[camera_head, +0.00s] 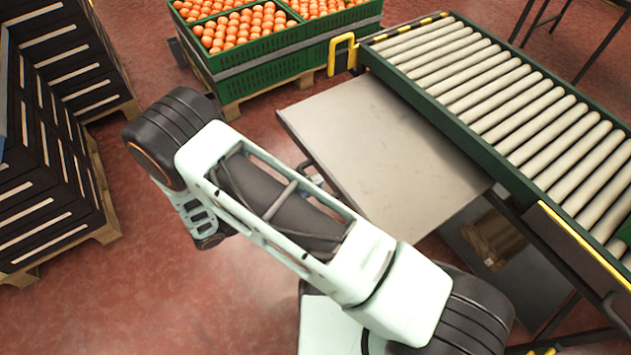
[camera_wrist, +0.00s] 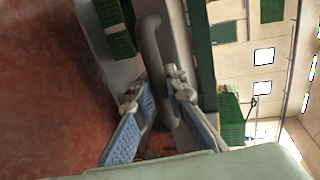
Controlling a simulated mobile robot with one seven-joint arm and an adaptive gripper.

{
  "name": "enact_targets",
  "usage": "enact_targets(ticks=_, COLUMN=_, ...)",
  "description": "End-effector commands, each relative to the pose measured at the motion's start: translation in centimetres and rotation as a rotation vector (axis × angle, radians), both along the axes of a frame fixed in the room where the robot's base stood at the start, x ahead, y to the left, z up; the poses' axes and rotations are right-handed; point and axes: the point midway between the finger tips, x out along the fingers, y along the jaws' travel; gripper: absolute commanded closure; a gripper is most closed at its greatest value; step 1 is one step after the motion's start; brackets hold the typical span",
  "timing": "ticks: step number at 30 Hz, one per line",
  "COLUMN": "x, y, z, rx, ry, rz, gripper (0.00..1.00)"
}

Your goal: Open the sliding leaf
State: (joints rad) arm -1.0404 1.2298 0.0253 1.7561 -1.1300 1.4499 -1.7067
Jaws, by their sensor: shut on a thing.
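The sliding leaf (camera_head: 385,150) is a flat, pale grey panel beside the roller conveyor, at the centre of the head view. In the wrist view, a curved grey bar handle (camera_wrist: 153,45) runs down between the fingers of my gripper (camera_wrist: 158,82). The blue-padded fingers stand on either side of the handle, closed on it. In the head view my arm crosses in front of the leaf's left edge and hides most of my gripper and the handle.
The roller conveyor (camera_head: 500,100) with a dark green frame runs along the right. Green crates of oranges (camera_head: 265,65) stand on a pallet at the back. Dark stacked crates (camera_head: 45,170) stand at the left. A brown box (camera_head: 493,238) sits below the leaf. Red floor at lower left is clear.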

Motion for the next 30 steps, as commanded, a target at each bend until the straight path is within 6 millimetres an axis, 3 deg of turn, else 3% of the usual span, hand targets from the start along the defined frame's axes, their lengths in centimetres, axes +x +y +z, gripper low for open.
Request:
enact_targets(ticks=14, x=-0.12, y=0.18, z=0.0, rx=0.0, ry=0.0, rz=0.001, gripper=1.0)
enact_targets(ticks=15, x=-0.12, y=0.18, z=0.0, rx=0.0, ry=0.0, rz=0.001, gripper=0.85)
enact_targets(ticks=19, x=-0.1, y=0.16, z=0.01, rx=0.0, ry=0.0, rz=0.001, gripper=0.71)
enact_targets(ticks=30, x=-0.38, y=0.59, z=0.1, rx=0.001, ry=-0.001, rz=0.002, gripper=0.7)
